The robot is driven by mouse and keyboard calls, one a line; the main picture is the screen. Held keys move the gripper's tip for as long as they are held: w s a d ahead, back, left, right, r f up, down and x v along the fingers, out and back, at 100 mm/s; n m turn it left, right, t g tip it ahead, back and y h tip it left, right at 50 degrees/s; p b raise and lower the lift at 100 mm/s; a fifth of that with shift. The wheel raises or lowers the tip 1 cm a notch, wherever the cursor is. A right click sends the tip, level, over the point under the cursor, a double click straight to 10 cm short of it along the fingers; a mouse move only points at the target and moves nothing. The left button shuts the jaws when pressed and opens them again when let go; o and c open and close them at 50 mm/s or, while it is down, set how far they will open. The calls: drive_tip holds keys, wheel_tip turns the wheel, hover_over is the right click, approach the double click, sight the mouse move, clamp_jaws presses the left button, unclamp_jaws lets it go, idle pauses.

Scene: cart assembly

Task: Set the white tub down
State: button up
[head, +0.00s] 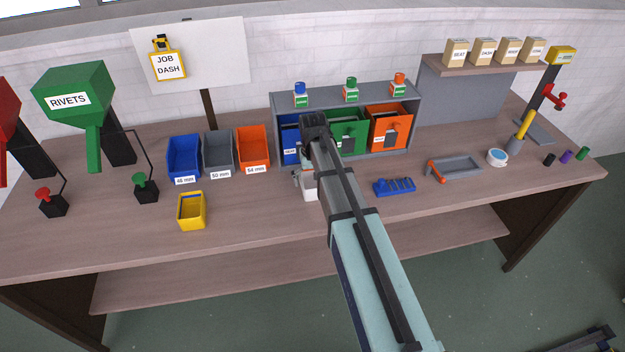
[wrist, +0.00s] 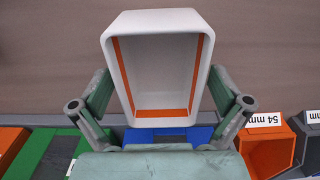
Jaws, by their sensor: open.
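The white tub (wrist: 122,70) has a pale inside edged with orange strips, and its opening faces the wrist camera. My gripper (wrist: 158,78) has one finger on each side of it. The jaws are open; whether a finger touches the tub wall I cannot tell. In the head view the tub (head: 310,191) shows only in part beside my arm, low over or on the bench (head: 260,220) in front of the drawer cabinet. My gripper (head: 304,176) is there too, mostly hidden by my arm. Contact between tub and bench is not clear.
The cabinet's blue (head: 289,145), green (head: 352,135) and orange (head: 388,128) drawers stand just behind. Blue, grey and orange bins (head: 252,150) and a yellow tub (head: 191,211) are to the left. A blue rack (head: 394,187) lies right. The bench front is clear.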

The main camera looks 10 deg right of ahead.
wheel_tip(320, 180, up, 12)
drive_tip(key=b, duration=0.3)
drive_tip(key=shift+r, duration=0.15)
idle(0.4)
drive_tip(key=shift+d, duration=0.1)
